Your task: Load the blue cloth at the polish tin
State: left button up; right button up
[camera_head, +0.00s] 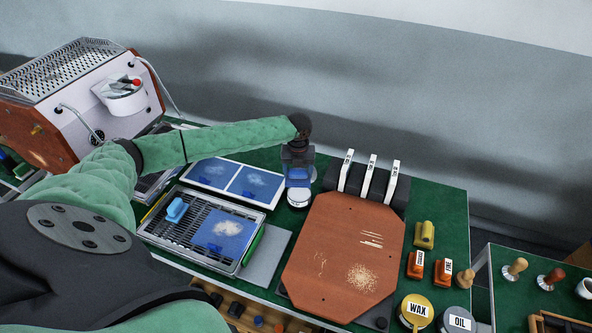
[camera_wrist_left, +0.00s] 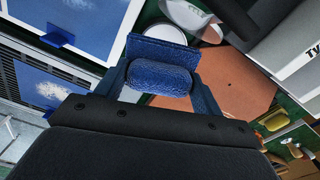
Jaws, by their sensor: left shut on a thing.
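My left gripper (camera_head: 299,180) reaches over the back middle of the green bench. It is shut on the blue cloth (camera_wrist_left: 160,80), a rolled pad between its two fingers in the left wrist view; the cloth is mostly covered by the gripper in the head view. A small round tin (camera_head: 298,198), pale with a dark mark on its side, stands right below the gripper. I take it for the polish tin; its top is partly hidden by the gripper. In the left wrist view a pale round tin (camera_wrist_left: 188,14) shows just beyond the cloth. Whether cloth and tin touch, I cannot tell.
A brown octagonal board (camera_head: 345,240) with pale scratches lies right of the tin. A drip tray (camera_head: 205,230) and blue panels (camera_head: 235,180) lie left. WAX (camera_head: 416,311) and OIL (camera_head: 457,320) tins stand front right.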

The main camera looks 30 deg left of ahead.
aim_at(300, 180)
pick_arm(q)
jog(key=shift+w+m, duration=0.15)
jog(key=shift+m, duration=0.35)
jog(key=shift+d+r+m, duration=0.25)
jog(key=shift+d+m, duration=0.15)
jog(key=shift+m, duration=0.4)
jog(key=shift+a+f+b, duration=0.2)
jog(key=shift+f+b, duration=0.2)
jog(key=shift+f, duration=0.2)
jog(key=shift+d+f+b, duration=0.15)
jog(key=shift+f+b, duration=0.35)
jog(key=shift+f, duration=0.15)
jog(key=shift+f+b, duration=0.85)
jog(key=shift+f, duration=0.35)
jog(key=shift+f+b, duration=0.35)
jog(key=shift+f, duration=0.25)
pick_arm(e)
jog(key=w+a+t, duration=0.1)
jog(key=w, duration=0.9)
jog(key=shift+w+a, duration=0.2)
jog(key=shift+a, duration=0.05)
jog(key=shift+w+a, duration=0.1)
jog(key=shift+a, duration=0.05)
